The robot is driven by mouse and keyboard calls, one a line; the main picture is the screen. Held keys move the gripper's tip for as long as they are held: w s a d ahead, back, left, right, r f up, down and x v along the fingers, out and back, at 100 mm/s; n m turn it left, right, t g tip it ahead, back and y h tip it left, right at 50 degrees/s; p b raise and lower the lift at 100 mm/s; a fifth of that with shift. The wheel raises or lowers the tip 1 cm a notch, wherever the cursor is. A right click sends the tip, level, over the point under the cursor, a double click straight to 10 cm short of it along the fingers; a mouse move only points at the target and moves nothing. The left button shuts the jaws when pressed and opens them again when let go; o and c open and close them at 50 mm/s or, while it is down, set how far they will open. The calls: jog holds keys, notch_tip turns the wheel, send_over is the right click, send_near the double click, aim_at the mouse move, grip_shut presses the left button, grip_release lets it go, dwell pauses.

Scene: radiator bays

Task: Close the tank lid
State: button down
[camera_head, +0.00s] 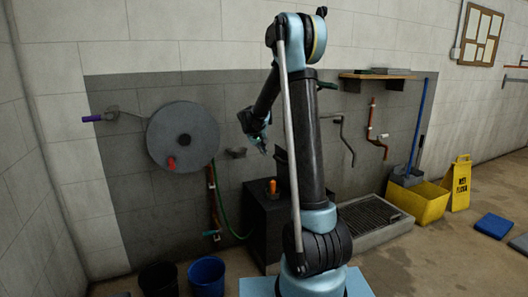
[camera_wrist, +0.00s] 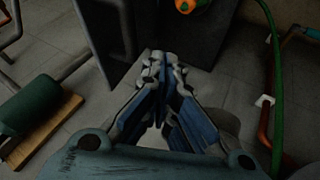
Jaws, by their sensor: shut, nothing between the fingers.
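The tank looks like a dark box (camera_head: 262,222) standing on the floor against the wall, partly hidden behind my arm. An orange knob (camera_head: 272,187) stands on its top; an orange piece also shows at the top edge of the wrist view (camera_wrist: 190,4). A dark panel (camera_head: 281,164), seemingly the lid, stands raised at the tank's right side. A dark upright panel in the wrist view (camera_wrist: 106,38) looks like the same lid. My gripper (camera_head: 264,149) is shut and empty, above the tank and left of the panel. In the wrist view its fingertips (camera_wrist: 165,62) lie right of the panel; contact is unclear.
A grey reel (camera_head: 183,136) with a red handle hangs left. A green hose (camera_head: 222,205) runs beside the tank. A blue bucket (camera_head: 206,276) and a dark one stand front left. A grated basin (camera_head: 370,218), yellow bucket (camera_head: 421,202) and wet-floor sign (camera_head: 457,184) stand right.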

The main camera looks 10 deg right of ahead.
aim_at(274, 156)
jog(key=shift+w+d+f, duration=0.7)
jog(key=shift+d+f, duration=0.3)
jog(key=shift+w+d+f, duration=0.75)
jog(key=shift+d+f, duration=0.2)
jog(key=shift+d, duration=0.1)
jog(key=shift+w+d+f, duration=0.7)
jog(key=shift+d+f, duration=0.3)
jog(key=shift+r, duration=0.1)
